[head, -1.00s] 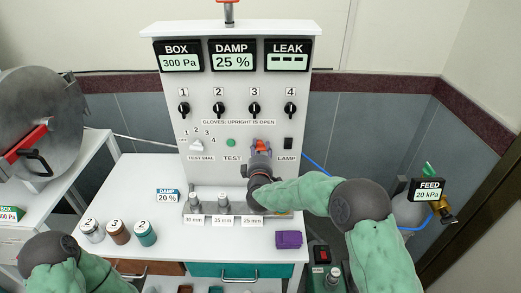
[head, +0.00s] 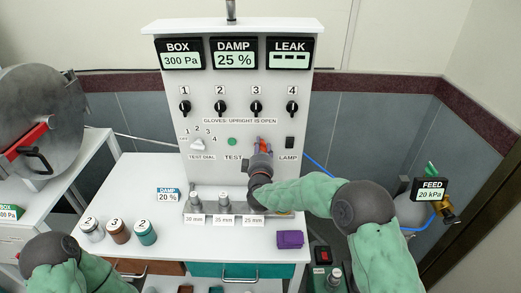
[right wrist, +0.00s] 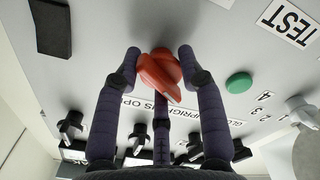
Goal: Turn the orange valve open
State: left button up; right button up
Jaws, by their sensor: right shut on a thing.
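The orange valve (head: 261,142) sits low on the upright panel (head: 170,120), between the TEST and LAMP labels. My right gripper (head: 260,150) is at it, reaching in from the right, and hides part of it in the head view. In the right wrist view the valve's orange handle (right wrist: 158,75) lies tilted between the dark fingers of my right gripper (right wrist: 160,65). The gripper is shut on the handle. My left arm shows at the lower left, but its gripper is out of view.
Black knobs (head: 221,106) run along the panel above the valve. The green test button (head: 232,142) is close on its left, the black lamp switch (head: 290,142) on its right.

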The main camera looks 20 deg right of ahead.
jog(key=m+b, duration=0.1)
jog(key=m, duration=0.2)
jog(key=f+m+b, duration=0.1)
jog(key=m, duration=0.2)
jog(key=shift+s+f+m, duration=0.1)
jog(key=shift+f+m, duration=0.1)
jog(key=shift+m, duration=0.1)
jog(key=m+b, duration=0.2)
jog(key=m, duration=0.2)
jog(key=shift+a+f, duration=0.1)
jog(key=shift+f, duration=0.05)
jog(key=shift+o, duration=0.4)
jog(key=shift+m+b, duration=0.85)
jog(key=shift+m, duration=0.45)
jog(key=shift+a, duration=0.1)
jog(key=o, duration=1)
jog(key=shift+o, duration=0.2)
jog(key=shift+a+r, duration=0.1)
jog(key=shift+r, duration=0.4)
